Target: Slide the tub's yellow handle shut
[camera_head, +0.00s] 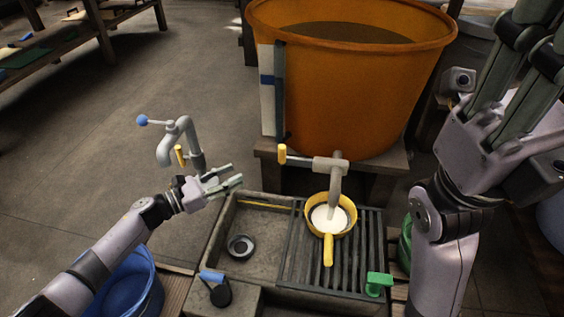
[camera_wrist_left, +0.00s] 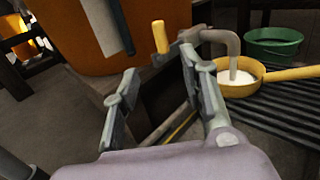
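The orange tub (camera_head: 345,90) stands at the back centre, with a grey spout (camera_head: 335,185) low on its front. The yellow handle (camera_head: 282,154) sticks up at the left end of the spout's crosspiece; it also shows in the left wrist view (camera_wrist_left: 160,37). A yellow pan (camera_head: 345,232) with white contents sits under the spout; I cannot tell if liquid is flowing. My left gripper (camera_head: 236,175) is open and empty, left of and nearer than the handle. In its wrist view the handle appears beyond the fingertips. My right gripper (camera_head: 530,45) is raised at right, its tips cut off.
A grey tap (camera_head: 186,135) with a blue knob and a yellow lever stands left of my left gripper. The sink (camera_head: 265,222) has a slatted rack (camera_head: 360,265) under the pan. A green tap (camera_head: 379,283) is at the rack's front right. A blue bucket (camera_head: 130,285) is front left.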

